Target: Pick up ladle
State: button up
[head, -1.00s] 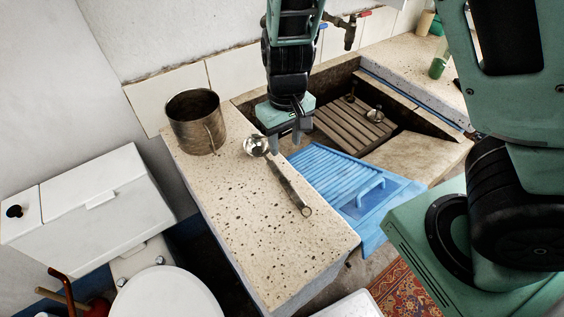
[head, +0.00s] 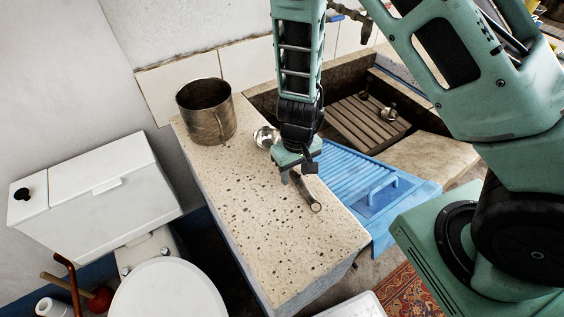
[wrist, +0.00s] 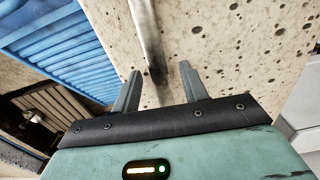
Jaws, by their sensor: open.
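The metal ladle lies on the speckled stone counter (head: 245,215). Its shiny round bowl (head: 265,136) is toward the back and its handle (head: 314,203) runs toward the front right. My gripper (head: 297,178) is over the handle and hides its middle part. In the wrist view, the ladle's handle (wrist: 150,45) shows beyond and roughly between my two open fingers (wrist: 158,85). The fingers hold nothing. I cannot tell the exact height of the fingertips above the handle.
A metal mug (head: 207,112) stands on the counter behind the ladle. A blue washboard (head: 372,192) leans at the trough (head: 350,120) to the right. A white toilet (head: 165,290) is at the left. The counter's front part is clear.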

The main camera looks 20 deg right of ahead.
jog(key=shift+f, duration=0.1)
grip_shut()
